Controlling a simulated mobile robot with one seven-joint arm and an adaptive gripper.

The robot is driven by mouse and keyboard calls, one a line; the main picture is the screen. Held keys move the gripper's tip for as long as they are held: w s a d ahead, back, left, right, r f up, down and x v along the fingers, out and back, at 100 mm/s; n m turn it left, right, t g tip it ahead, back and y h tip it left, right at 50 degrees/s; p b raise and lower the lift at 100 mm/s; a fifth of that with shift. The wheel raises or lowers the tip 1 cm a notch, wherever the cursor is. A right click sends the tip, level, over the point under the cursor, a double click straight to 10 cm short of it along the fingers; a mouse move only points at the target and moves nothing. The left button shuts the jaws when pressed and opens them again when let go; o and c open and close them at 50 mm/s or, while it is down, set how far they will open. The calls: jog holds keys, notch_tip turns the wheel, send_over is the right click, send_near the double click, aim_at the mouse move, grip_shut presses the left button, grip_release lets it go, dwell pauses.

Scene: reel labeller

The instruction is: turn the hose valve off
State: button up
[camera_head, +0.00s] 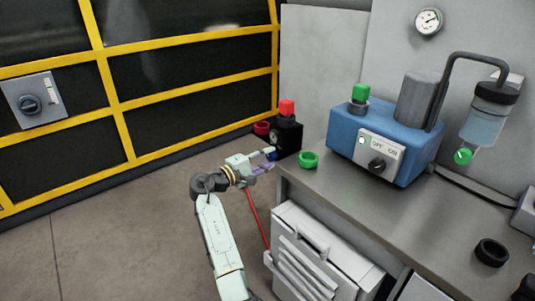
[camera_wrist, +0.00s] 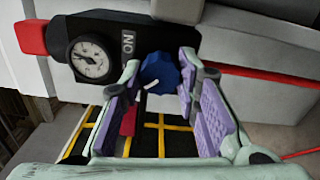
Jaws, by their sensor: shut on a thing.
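The hose valve is a blue knob (camera_wrist: 158,72) on the front of a black block (camera_wrist: 112,28) with a round gauge (camera_wrist: 91,58). A rotated "ON" label stands beside the knob, and a white mark shows on the knob's lower left. My gripper (camera_wrist: 163,88) has its purple-padded fingers on either side of the knob and is shut on it. In the head view, my gripper (camera_head: 264,160) reaches the block (camera_head: 286,140) at the bench corner. The block carries a red cap (camera_head: 287,107).
A red hose (camera_head: 254,215) hangs beside the bench. A blue machine (camera_head: 345,130) stands farther along the bench. A yellow-framed fence (camera_head: 110,95) runs behind open floor.

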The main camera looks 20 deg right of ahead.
jog(key=shift+n, duration=0.4)
jog(key=o, duration=0.9)
jog(key=v, duration=1.2)
jog(key=shift+a, duration=0.1)
